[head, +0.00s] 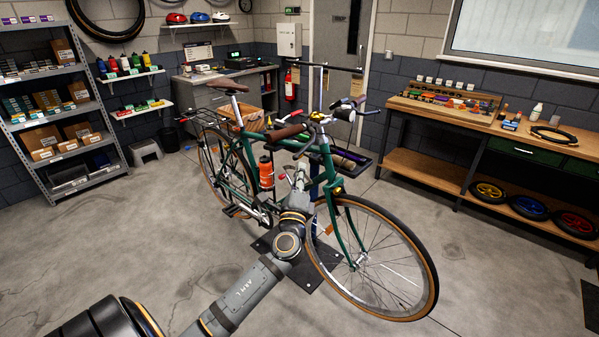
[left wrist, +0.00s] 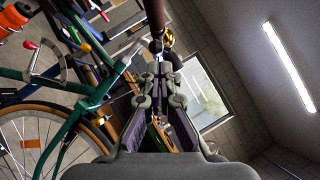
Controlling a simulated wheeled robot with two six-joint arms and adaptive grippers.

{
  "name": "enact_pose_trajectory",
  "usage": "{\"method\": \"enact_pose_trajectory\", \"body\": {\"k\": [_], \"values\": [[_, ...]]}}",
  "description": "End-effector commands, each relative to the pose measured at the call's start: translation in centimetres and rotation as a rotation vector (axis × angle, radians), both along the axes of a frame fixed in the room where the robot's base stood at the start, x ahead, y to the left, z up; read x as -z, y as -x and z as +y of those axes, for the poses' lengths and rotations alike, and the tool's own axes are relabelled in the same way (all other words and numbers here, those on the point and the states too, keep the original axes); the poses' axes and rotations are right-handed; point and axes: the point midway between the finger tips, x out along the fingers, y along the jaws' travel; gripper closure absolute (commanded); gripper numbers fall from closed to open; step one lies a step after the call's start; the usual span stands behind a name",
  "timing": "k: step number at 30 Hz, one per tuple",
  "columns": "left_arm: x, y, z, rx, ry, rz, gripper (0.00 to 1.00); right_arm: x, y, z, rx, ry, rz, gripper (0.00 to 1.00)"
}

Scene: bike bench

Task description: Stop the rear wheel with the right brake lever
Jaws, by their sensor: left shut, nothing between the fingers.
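A green bicycle (head: 332,170) stands on a repair stand, its front wheel (head: 384,292) toward me on the right. Its rear wheel (head: 207,170) is at the left; I cannot tell whether it turns. The right brown handlebar grip (head: 287,132) is on the near side, and the right brake lever (head: 309,149) is a small dark shape below it. My left gripper (head: 300,168) is just below this grip and lever, shut and empty. In the left wrist view my shut fingers (left wrist: 160,70) point at the brown grip (left wrist: 155,14); contact is unclear. My right gripper is not in view.
The stand's dark base plate (head: 318,272) lies under the bicycle. A workbench (head: 462,113) with tools stands at the right, a shelf rack (head: 104,105) at the left. An orange bottle (head: 266,172) sits on the frame. The near floor is clear.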

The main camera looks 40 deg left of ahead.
Motion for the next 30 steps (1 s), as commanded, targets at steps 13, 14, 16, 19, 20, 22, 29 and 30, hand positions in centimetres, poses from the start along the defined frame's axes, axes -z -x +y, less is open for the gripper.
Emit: {"method": "enact_pose_trajectory", "body": {"k": [13, 14, 16, 19, 20, 22, 29, 30], "values": [[2.3, 6.4, -3.3, 0.0, 0.001, 0.0, 1.0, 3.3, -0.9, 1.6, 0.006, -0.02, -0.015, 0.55], [2.3, 6.5, -3.4, 0.0, 0.0, 0.0, 1.0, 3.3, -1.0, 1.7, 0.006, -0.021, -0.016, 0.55], [2.3, 6.7, -3.4, 0.0, -0.001, 0.0, 1.0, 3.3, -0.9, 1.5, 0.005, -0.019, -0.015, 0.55], [2.2, 6.7, -3.4, 0.0, -0.001, 0.0, 1.0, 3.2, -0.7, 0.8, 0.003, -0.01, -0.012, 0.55], [2.2, 6.7, -3.4, 0.0, -0.001, 0.0, 1.0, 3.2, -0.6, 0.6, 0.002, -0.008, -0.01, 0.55], [2.2, 6.7, -3.4, 0.0, -0.001, 0.0, 1.0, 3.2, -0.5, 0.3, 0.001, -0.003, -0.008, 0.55], [2.2, 6.6, -3.4, 0.0, -0.001, 0.0, 1.0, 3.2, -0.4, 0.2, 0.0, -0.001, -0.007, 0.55], [2.2, 6.6, -3.4, 0.0, -0.001, 0.0, 1.0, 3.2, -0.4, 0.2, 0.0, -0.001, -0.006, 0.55]]}}
